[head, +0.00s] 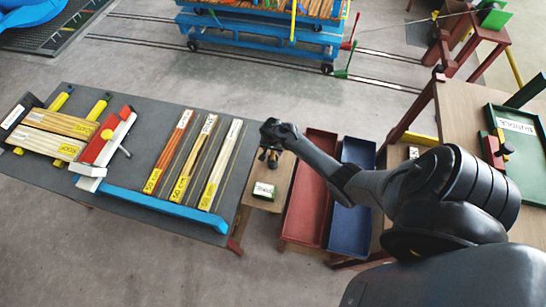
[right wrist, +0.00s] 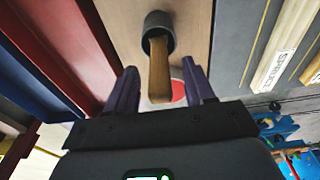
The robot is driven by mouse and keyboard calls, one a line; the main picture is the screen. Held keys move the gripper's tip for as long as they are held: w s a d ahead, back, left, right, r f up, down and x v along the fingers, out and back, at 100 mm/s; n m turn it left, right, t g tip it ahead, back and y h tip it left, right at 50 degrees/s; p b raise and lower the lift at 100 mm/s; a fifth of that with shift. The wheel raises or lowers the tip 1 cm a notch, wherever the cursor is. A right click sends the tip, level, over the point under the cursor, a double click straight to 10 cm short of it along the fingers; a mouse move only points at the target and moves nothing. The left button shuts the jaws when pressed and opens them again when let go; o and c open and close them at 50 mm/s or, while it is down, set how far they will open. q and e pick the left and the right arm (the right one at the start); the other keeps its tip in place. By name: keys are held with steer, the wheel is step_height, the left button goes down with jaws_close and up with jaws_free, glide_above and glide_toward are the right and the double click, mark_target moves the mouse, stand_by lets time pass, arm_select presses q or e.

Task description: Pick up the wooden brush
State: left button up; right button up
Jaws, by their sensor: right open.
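In the right wrist view, the wooden brush (right wrist: 159,82) shows as a light brown handle sticking out of a dark grey round holder (right wrist: 158,24). Its other end is hidden inside the holder. My right gripper (right wrist: 159,66) is open, with one purple finger on each side of the handle and a visible gap on both sides. In the head view, my right gripper (head: 269,157) is over the narrow wooden board between the grey table and the red tray. The brush cannot be made out there. My left gripper is not in view.
A small white-and-green labelled box (head: 263,191) sits on the board close to my right gripper. A red tray (head: 305,210) and a blue tray (head: 350,228) lie to the right. The grey table (head: 130,175) holds several labelled wooden strips.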

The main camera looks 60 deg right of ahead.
jaws_close()
stand_by(0.4)
